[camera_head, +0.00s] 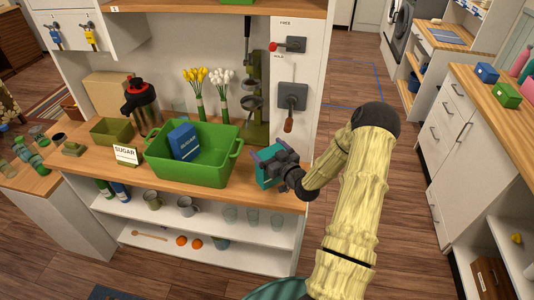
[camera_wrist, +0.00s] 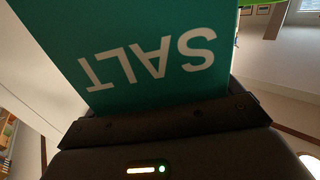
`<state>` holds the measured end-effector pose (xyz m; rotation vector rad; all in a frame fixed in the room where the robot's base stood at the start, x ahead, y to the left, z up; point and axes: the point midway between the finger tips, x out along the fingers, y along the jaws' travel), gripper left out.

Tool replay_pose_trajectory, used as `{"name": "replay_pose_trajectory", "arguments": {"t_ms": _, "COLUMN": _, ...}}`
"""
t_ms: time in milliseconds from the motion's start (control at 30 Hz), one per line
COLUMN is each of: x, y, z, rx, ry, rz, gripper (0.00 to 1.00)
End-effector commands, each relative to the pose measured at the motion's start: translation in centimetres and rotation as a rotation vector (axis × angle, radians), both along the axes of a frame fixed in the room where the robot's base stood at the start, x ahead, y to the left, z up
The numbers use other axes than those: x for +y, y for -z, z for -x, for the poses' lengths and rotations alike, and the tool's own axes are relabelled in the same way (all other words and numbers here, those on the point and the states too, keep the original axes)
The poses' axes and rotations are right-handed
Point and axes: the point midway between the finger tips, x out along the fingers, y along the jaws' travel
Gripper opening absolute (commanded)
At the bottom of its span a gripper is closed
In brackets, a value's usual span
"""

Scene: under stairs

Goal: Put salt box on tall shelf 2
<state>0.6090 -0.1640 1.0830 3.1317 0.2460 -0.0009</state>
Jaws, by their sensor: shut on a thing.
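The salt box, a teal box (camera_head: 266,178), is at my gripper beside the right end of the green crate in the head view. In the wrist view the teal box (camera_wrist: 150,45) fills the upper middle, with the word SALT upside down. My gripper (camera_head: 279,165) is shut on it; the wrist view shows the dark jaw edge (camera_wrist: 170,120) against the box. My gripper is over or just in front of the counter's right end; I cannot tell the exact height. No shelf in view is marked as tall shelf 2.
A green crate (camera_head: 236,151) holds a blue sugar box (camera_head: 184,142). A SUGAR sign (camera_head: 126,154) stands left of it on the wooden counter (camera_head: 222,196). Lower shelves hold cups and oranges. Open floor lies right.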

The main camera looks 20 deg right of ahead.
Motion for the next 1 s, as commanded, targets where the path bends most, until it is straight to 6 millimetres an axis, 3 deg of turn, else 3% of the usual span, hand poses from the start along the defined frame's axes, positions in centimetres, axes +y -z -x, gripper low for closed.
{"name": "replay_pose_trajectory", "arguments": {"t_ms": 333, "x": 0.2, "y": -0.3, "z": -1.0, "rx": -0.003, "ry": 0.000, "rz": 0.001, "gripper": 0.33}}
{"name": "replay_pose_trajectory", "arguments": {"t_ms": 633, "x": 0.1, "y": 2.9, "z": -0.9, "rx": 0.000, "ry": 0.001, "rz": -0.001, "gripper": 0.33}}
{"name": "replay_pose_trajectory", "arguments": {"t_ms": 1000, "x": 0.1, "y": 3.5, "z": -0.9, "rx": -0.002, "ry": 0.000, "rz": 0.002, "gripper": 0.33}}
